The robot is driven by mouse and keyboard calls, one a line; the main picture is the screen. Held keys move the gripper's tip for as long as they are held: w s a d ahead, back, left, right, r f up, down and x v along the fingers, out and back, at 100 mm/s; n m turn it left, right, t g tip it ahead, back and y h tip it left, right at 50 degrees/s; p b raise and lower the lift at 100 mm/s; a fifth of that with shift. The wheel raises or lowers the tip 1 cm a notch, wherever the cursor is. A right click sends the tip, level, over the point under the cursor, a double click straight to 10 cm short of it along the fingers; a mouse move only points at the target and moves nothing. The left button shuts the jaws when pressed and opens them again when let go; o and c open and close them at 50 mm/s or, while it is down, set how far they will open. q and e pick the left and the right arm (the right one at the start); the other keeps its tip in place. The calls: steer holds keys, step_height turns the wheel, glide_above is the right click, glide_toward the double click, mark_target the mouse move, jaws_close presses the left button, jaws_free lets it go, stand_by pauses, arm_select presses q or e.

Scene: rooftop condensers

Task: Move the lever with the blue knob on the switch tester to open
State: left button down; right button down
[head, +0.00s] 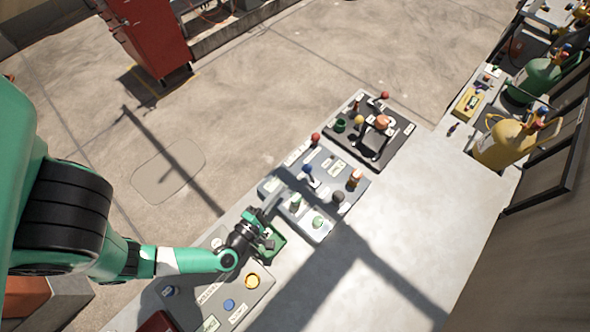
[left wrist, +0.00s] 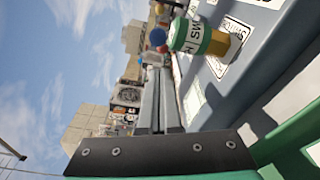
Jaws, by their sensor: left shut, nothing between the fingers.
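The switch tester (head: 325,215) is a blue-grey panel with several levers and knobs in the middle of the head view. The blue knob (head: 307,168) stands on a short lever near its upper left part. It also shows as a blue ball in the left wrist view (left wrist: 158,37), just beyond the fingertips. My left gripper (head: 273,203) is at the panel's lower left edge, apart from the blue knob. Its fingers are together and empty in the left wrist view (left wrist: 153,72). The lever's exact position against its labels is too small to read. My right gripper is not seen.
A green-banded, labelled cylinder (left wrist: 195,38) stands close beside my fingers. The bench's right side is clear.

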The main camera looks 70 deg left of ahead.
mark_target(310, 174)
arm_select(q)
steer(key=shift+w, duration=0.1)
steer(key=shift+w+a, duration=0.35)
steer(key=shift+w, duration=0.05)
steer(key=b+x, duration=0.2)
steer(key=x, duration=0.7)
steer(key=shift+d, duration=0.1)
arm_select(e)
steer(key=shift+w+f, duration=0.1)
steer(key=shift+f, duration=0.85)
arm_select(q)
steer(key=shift+s+r, duration=0.1)
steer(key=shift+s, duration=0.05)
